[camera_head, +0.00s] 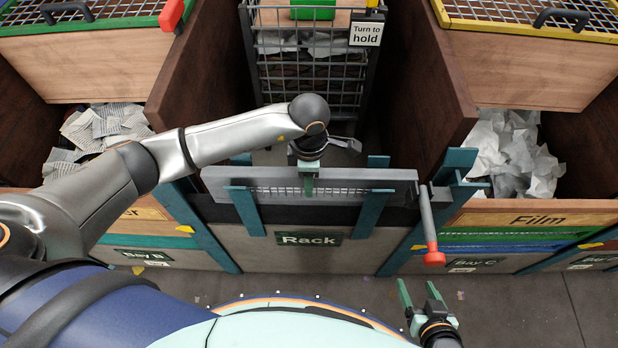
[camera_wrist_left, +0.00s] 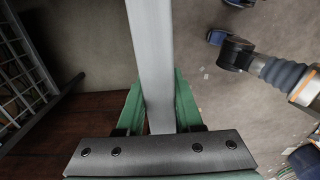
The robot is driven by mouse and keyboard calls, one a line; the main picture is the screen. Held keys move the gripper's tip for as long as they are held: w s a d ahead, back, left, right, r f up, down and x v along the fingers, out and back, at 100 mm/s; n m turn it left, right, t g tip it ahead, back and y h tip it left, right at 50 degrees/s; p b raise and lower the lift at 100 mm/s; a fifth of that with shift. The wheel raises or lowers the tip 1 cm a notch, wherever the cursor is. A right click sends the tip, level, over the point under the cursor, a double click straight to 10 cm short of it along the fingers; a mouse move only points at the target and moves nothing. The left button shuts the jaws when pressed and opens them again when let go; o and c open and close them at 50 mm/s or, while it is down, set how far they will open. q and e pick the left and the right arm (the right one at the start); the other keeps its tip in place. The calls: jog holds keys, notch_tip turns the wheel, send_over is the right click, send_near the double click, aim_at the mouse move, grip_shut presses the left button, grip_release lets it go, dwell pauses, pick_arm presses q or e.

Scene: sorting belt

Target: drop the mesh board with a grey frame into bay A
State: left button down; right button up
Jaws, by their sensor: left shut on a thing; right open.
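The mesh board with a grey frame (camera_head: 375,180) stands on edge in the rack, between teal front posts and teal rear posts. Its grey top rail runs left to right, and part of the mesh shows near the middle. My left gripper (camera_head: 309,185) is shut on the top rail from above. In the left wrist view the grey rail (camera_wrist_left: 152,60) lies between the two green fingers (camera_wrist_left: 160,108). My right gripper (camera_head: 421,299) is open and empty at the lower right, apart from the board. No label reading bay A is legible.
The rack front (camera_head: 330,258) carries a "Rack" sign. A red-tipped lever (camera_head: 428,225) stands at the board's right end. A wire cage (camera_head: 312,75) is behind. Bay B (camera_head: 143,255) and Bay C (camera_head: 473,263) labels show below.

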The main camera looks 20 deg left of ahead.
pick_arm(q)
notch_tip(320, 180, up, 21)
jog(key=p, duration=0.8)
jog(key=shift+p, duration=0.3)
pick_arm(e)
notch_tip(320, 180, up, 9)
jog(key=shift+f, duration=0.15)
